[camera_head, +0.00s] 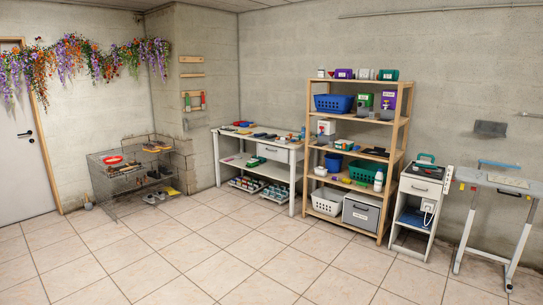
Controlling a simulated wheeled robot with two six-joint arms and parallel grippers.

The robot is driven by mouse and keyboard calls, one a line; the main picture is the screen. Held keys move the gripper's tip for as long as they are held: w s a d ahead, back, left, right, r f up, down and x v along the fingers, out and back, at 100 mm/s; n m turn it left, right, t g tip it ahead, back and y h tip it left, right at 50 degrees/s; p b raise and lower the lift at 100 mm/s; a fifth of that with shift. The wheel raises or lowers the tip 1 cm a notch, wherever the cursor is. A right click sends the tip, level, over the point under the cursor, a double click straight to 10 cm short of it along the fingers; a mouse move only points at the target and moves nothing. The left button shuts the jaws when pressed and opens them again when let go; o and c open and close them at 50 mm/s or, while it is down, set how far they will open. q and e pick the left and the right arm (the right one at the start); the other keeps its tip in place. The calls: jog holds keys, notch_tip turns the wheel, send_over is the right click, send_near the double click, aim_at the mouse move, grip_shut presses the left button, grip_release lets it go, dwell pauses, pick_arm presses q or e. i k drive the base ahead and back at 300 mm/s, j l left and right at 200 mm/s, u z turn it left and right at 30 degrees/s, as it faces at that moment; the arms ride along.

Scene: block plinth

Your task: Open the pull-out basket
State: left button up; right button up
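A wire-mesh unit (103,188) stands on the floor at the left, against the low block ledge in the corner. Its mesh front and side are visible, with items on top including a red round object (112,160), and shoes around its lower level. It may hold the pull-out basket, but I cannot make out a separate basket or its handle at this size. Other baskets show on the wooden shelf: a blue one (333,103), a green one (364,171) and a white one (327,202). Neither of my grippers is in view.
A white workbench (285,172) with a drawer stands at the back. The wooden shelf (390,150) is right of it. A white drawer cabinet (420,187) and a light table (505,183) stand at the right. The tiled floor (230,265) in front is clear.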

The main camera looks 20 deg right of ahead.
aim_at(273, 153)
jog(key=i+l+z, duration=0.2)
jog(key=i, duration=0.15)
jog(key=i+l+z, duration=0.2)
jog(key=i+z, duration=0.4)
jog(key=i, duration=4.2)
jog(key=i+u, duration=0.1)
jog(key=i, duration=1)
jog(key=i+l+u, duration=0.15)
jog(key=i, duration=0.4)
jog(key=i+l, duration=0.1)
jog(key=i, duration=0.45)
jog(key=i+l+u, duration=0.15)
jog(key=i, duration=0.4)
